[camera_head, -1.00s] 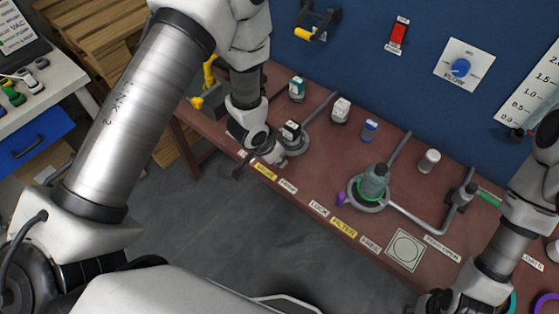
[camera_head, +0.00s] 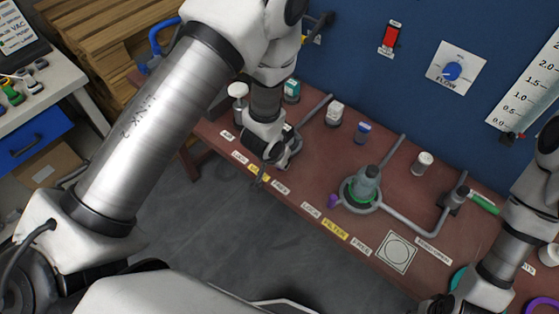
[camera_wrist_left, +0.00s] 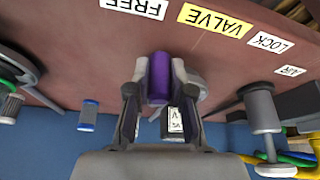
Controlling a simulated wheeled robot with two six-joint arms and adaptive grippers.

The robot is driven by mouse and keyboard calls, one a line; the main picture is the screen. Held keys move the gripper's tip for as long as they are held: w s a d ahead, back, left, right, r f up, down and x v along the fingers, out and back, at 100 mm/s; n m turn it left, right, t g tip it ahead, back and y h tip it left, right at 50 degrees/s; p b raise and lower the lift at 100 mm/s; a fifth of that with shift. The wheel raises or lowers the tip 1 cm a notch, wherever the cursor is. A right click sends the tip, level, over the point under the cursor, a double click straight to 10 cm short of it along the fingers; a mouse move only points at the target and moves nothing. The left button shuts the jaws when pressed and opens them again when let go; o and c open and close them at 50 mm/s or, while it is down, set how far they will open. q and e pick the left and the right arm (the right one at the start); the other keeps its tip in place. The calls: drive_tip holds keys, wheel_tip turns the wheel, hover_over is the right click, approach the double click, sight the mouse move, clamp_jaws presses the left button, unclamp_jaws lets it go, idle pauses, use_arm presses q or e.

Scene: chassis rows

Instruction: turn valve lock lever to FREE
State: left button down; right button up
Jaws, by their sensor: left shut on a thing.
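The purple valve lock lever (camera_wrist_left: 158,78) is between the fingers of my left gripper (camera_wrist_left: 158,92) in the left wrist view, and the fingers are shut on it. In that view the lever lies between the upside-down FREE label (camera_wrist_left: 132,7) and VALVE label (camera_wrist_left: 214,20), with the LOCK label (camera_wrist_left: 270,42) farther right. In the head view my left gripper (camera_head: 262,176) is at the bench's front row of labels, and it hides the lever and most of the valve. My right gripper (camera_head: 440,304) is at the bottom edge, partly cut off.
The filter unit (camera_head: 364,188) with its own purple lever (camera_head: 333,201) stands to the right. Several capped bottles, such as the blue one (camera_head: 362,133), stand behind. A white-topped post (camera_head: 238,103) is left of my gripper. The blue wall (camera_head: 360,80) closes the back.

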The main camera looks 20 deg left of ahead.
use_arm(q)
drive_tip(key=shift+w, duration=0.15)
drive_tip(key=c, duration=1)
unclamp_jaws()
drive_tip(key=shift+d, duration=0.15)
drive_tip(key=v, duration=1.2)
